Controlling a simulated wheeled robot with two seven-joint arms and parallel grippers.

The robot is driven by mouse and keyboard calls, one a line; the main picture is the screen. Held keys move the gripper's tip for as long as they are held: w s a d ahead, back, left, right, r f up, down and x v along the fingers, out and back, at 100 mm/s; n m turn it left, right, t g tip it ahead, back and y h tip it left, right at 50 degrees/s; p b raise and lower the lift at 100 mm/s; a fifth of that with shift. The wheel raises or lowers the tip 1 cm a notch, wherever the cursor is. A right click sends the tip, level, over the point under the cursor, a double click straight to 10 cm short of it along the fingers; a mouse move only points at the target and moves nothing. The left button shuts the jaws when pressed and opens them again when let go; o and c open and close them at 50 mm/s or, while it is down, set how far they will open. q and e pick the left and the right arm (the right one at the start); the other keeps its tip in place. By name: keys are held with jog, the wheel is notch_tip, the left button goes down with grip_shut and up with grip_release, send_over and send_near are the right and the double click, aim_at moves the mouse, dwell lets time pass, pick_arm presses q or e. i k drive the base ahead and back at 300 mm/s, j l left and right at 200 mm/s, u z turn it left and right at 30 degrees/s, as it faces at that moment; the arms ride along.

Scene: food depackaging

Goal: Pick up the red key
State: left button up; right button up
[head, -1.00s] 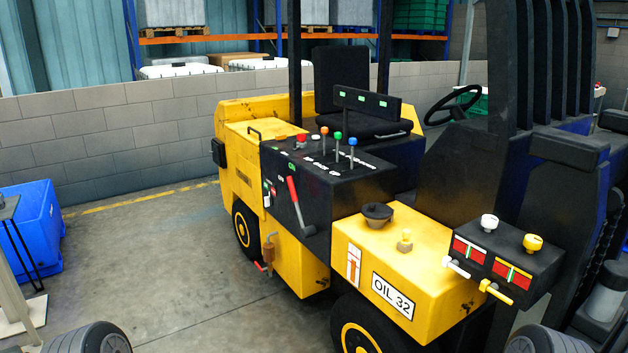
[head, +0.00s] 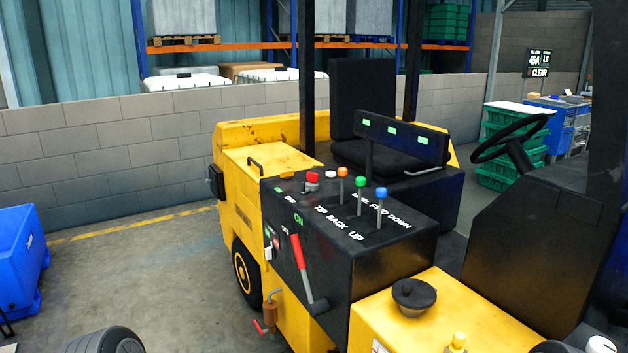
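A yellow forklift (head: 268,165) with a black control console (head: 350,255) stands in the middle of the head view. A red-handled lever (head: 297,252) sticks up at the console's left side. A small red crank handle (head: 258,327) sits low beside a brown fitting. Neither gripper shows; only dark rounded parts of my arms appear at the bottom edge.
Orange, green and blue knobbed levers (head: 360,182) rise from the console. A black round cap (head: 414,293) sits on the yellow cover in front. A blue crate (head: 18,258) stands at left, a steering wheel (head: 508,138) at right. The floor (head: 140,280) left of the forklift is clear.

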aim_at(313, 178)
jog(key=u, duration=0.1)
jog(key=i+j+u, duration=0.15)
jog(key=i+j, duration=0.4)
jog(key=i+j+u, duration=0.15)
jog(key=i+j, duration=0.4)
jog(key=i+j+u, duration=0.15)
jog(key=i+j, duration=0.3)
jog(key=i, duration=0.2)
